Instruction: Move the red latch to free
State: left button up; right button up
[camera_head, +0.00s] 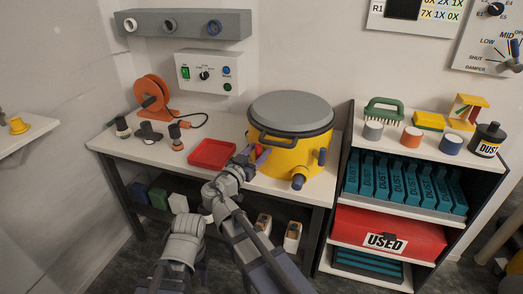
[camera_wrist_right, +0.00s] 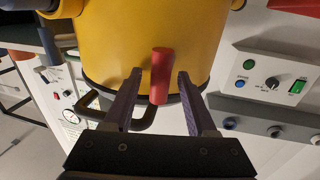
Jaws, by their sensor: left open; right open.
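The yellow drum (camera_head: 283,155) with a grey lid (camera_head: 291,112) stands on the bench. The red latch (camera_wrist_right: 160,75) is a short bar on the drum's side, near its rim. My right gripper (camera_wrist_right: 158,95) is open, with one finger on each side of the latch and a visible gap to each. In the head view the right gripper (camera_head: 256,152) is at the drum's left front side and largely covers the latch. Part of my left arm shows low in the head view, but its gripper cannot be made out.
A red tray (camera_head: 212,153) lies left of the drum, close to my right arm. A blue-ended port (camera_head: 298,182) sticks out at the drum's front. An orange reel (camera_head: 154,94) stands at the back left. A shelf unit (camera_head: 343,155) stands close on the right.

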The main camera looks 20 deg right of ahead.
jog(key=shift+c, duration=0.4)
grip_shut()
jog(key=shift+f, duration=0.1)
jog(key=n, duration=0.1)
jog(key=n+b, duration=0.2)
jog(key=n, duration=0.1)
jog(key=shift+w+a+f, duration=0.15)
jog(key=shift+a, duration=0.1)
jog(key=shift+w+a+f+n+t+y+b, duration=0.2)
jog(key=shift+n+t+b, duration=0.5)
jog(key=shift+n, duration=1.95)
jog(key=shift+a+f+n+t+y+b, duration=0.1)
jog(key=shift+f+n+t+y+b, duration=0.4)
jog(key=shift+n, duration=2.2)
jog(key=shift+w+a+r+n+t+y+b, duration=0.15)
jog(key=shift+n+t+b, duration=0.7)
jog(key=shift+n, duration=1.8)
jog(key=shift+f, duration=0.15)
